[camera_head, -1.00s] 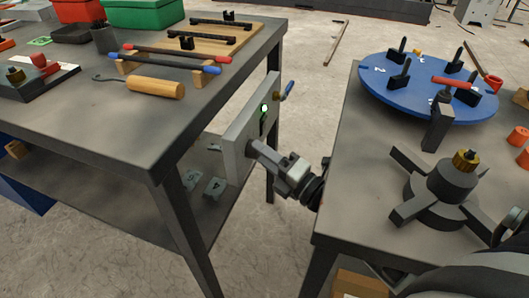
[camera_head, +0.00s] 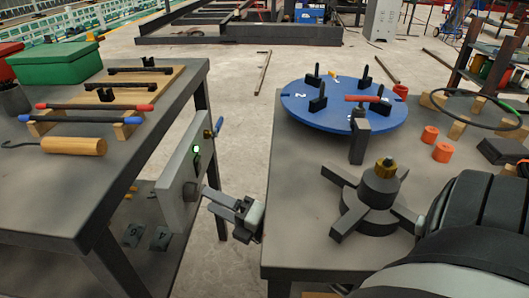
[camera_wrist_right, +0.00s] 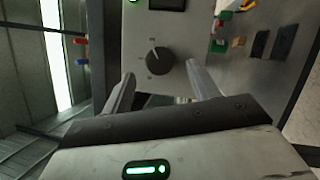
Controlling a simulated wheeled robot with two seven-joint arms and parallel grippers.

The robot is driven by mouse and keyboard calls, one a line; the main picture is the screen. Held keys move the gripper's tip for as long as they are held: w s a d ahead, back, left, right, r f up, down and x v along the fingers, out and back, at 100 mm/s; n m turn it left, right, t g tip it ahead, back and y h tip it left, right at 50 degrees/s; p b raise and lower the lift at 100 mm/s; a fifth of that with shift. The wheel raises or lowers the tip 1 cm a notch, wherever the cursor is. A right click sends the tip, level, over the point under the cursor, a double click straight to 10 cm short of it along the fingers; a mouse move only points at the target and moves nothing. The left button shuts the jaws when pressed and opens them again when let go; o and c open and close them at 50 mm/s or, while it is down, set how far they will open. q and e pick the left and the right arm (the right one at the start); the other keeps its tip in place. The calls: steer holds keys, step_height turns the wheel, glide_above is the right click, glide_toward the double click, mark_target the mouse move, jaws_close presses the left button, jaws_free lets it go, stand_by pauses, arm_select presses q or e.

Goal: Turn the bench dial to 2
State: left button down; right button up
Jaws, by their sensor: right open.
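The dial is a round dark knob (camera_wrist_right: 155,60) on a grey panel, with a light pointer line at its upper edge. The marks around it are too small to read. In the head view the dial (camera_head: 190,192) sits low on the face of the upright panel (camera_head: 172,165) at the bench's side. My right gripper (camera_head: 207,198) is open in front of the dial, coming from the right. In the wrist view its fingers (camera_wrist_right: 160,72) stand apart just below the knob, one to each side, and hold nothing. My left gripper is not in view.
A green lamp (camera_head: 196,149) and a blue-tipped lever (camera_head: 217,126) are on the panel above the dial. The left bench (camera_head: 90,190) carries tools and rods. The right table (camera_head: 290,220) carries a blue disc (camera_head: 345,122) and a dark four-armed fixture (camera_head: 375,200). Floor shows between them.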

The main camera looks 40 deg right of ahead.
steer(key=v, duration=1.2)
steer(key=shift+s, duration=0.25)
